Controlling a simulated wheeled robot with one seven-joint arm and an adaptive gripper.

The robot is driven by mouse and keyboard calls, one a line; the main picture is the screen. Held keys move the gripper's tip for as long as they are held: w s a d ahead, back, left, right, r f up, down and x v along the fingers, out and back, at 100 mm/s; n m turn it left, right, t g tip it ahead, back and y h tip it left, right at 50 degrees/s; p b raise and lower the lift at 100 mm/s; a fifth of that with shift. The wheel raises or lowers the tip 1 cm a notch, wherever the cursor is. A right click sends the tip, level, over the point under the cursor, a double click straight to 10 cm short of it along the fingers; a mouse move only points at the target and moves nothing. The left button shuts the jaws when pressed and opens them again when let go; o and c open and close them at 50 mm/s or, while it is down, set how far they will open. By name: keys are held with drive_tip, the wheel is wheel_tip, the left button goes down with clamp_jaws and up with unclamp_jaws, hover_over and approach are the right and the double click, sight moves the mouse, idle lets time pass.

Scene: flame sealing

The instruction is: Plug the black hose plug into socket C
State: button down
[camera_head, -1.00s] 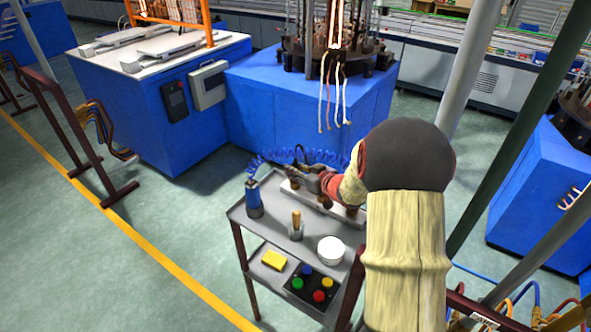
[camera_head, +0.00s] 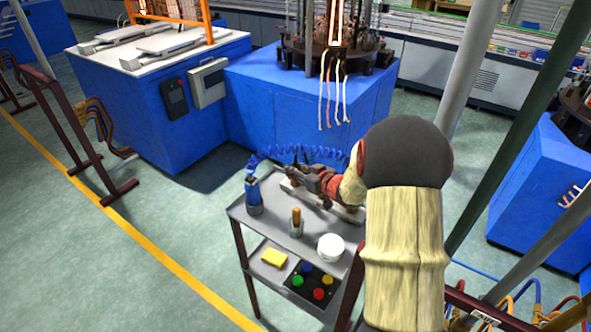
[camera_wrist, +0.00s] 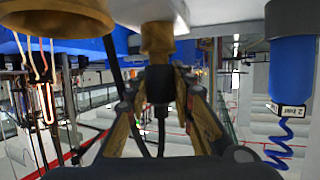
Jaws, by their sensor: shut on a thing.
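My gripper (camera_head: 300,174) reaches left over the grey rail (camera_head: 348,213) on the cart's top. In the wrist view, which looks upside down, my gripper (camera_wrist: 164,92) is shut on the black hose plug (camera_wrist: 159,82). A black hose (camera_wrist: 161,135) runs from the plug between the fingers. A brass socket (camera_wrist: 157,39) is in line with the plug, right at its end. I cannot tell whether the plug is in it or only close. Another brass socket (camera_wrist: 58,15) is nearer the camera at the upper left. No socket letters are readable.
A blue regulator (camera_head: 253,197) with a coiled blue hose stands at the cart's left corner; its label reads "2 bar" in the wrist view (camera_wrist: 291,70). A wooden-handled tool (camera_head: 296,222) and a white bowl (camera_head: 331,247) are in front. Blue machines stand behind.

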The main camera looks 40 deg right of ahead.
drive_tip(key=shift+f, duration=0.25)
drive_tip(key=c, duration=1.5)
unclamp_jaws()
drive_tip(key=shift+o, duration=0.2)
drive_tip(key=shift+r+p, duration=4.15)
drive_tip(key=shift+r, duration=0.35)
